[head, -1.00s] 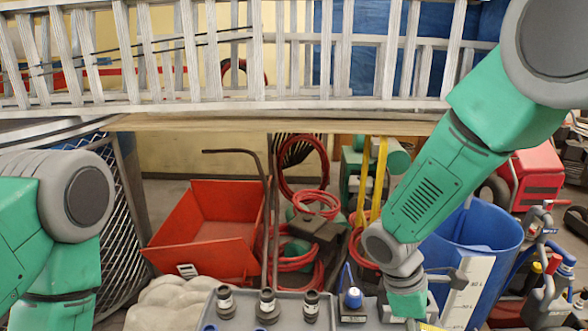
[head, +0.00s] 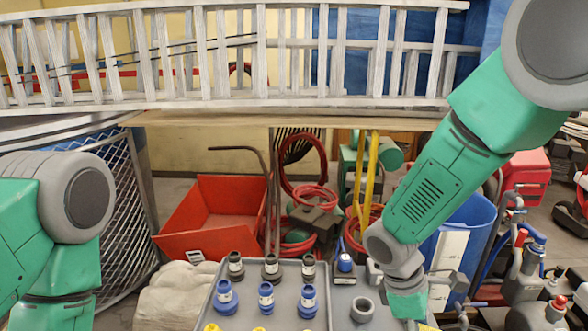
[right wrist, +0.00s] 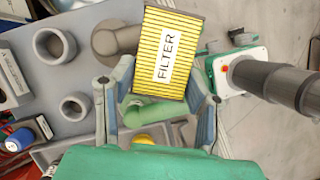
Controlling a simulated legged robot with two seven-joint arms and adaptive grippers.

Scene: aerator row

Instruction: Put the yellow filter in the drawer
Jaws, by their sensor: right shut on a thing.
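The yellow filter (right wrist: 172,30) is a pleated yellow block with a dark frame and a white "FILTER" label, seen in the right wrist view. My right gripper (right wrist: 160,75) is shut on it, one finger on each side of its near end. The filter is held above a grey surface. In the head view my right wrist reaches down to the bottom edge, and the fingers and filter are not visible there. My left arm shows at the left, but its gripper is out of frame. I cannot make out a drawer for certain in either view.
Grey rings (right wrist: 55,44) lie left of the filter. A green elbow pipe (right wrist: 150,112) is below it. A green-and-white device with a dark cylinder (right wrist: 272,83) stands close right. A blue bin (head: 478,222) is behind my right arm.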

